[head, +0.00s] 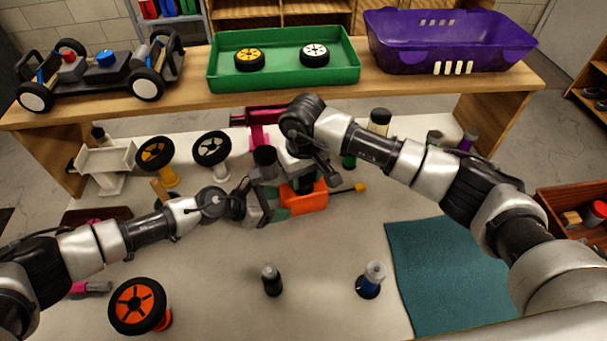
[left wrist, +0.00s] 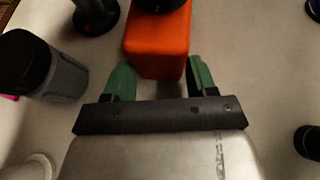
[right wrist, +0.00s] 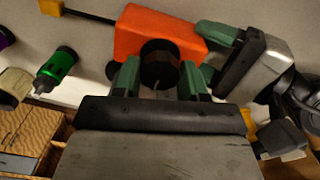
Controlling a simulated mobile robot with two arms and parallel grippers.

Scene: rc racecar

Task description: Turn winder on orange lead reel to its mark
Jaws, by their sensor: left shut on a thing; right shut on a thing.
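The orange lead reel (head: 308,203) is a small orange block near the middle of the table. A dark lead with a yellow end (head: 360,188) sticks out of its right side. My left gripper (left wrist: 158,72) is shut on the reel's body from the left, one green finger on each side. The round black winder (right wrist: 159,64) stands on top of the reel. My right gripper (right wrist: 158,80) is shut on the winder from above, a finger on each side. The winder is mostly hidden in the head view. I cannot make out the mark.
Both arms meet closely at the reel. A teal mat (head: 450,270) lies right. A shelf behind bears a car (head: 98,75), a green tray (head: 284,85) and a purple crate (head: 452,40).

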